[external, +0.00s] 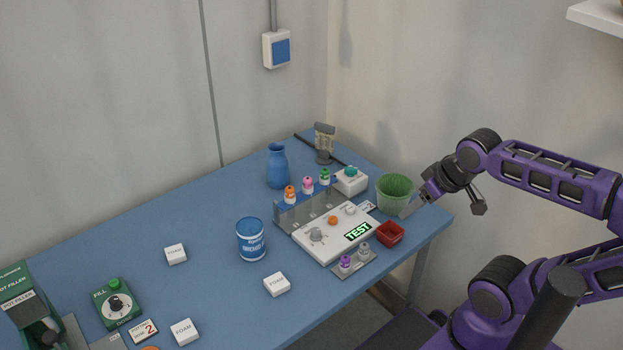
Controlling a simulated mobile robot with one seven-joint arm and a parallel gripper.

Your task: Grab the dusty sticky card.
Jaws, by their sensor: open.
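A small pale, yellowish-grey card (324,141) stands upright at the far back of the blue table, in or on a round grey base (323,158). It looks like the sticky card, but it is too small to make out dust on it. My gripper (407,208) is open and appears empty. It is at the right end of the table, beside the green ribbed pot, well to the right of and nearer than the card.
Between my gripper and the card stand the green pot (395,190) and a white box with a teal knob (350,181). A blue vase (277,166), a tube rack and a white TEST panel (325,240) are left. A red tray (390,234) sits near the front edge.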

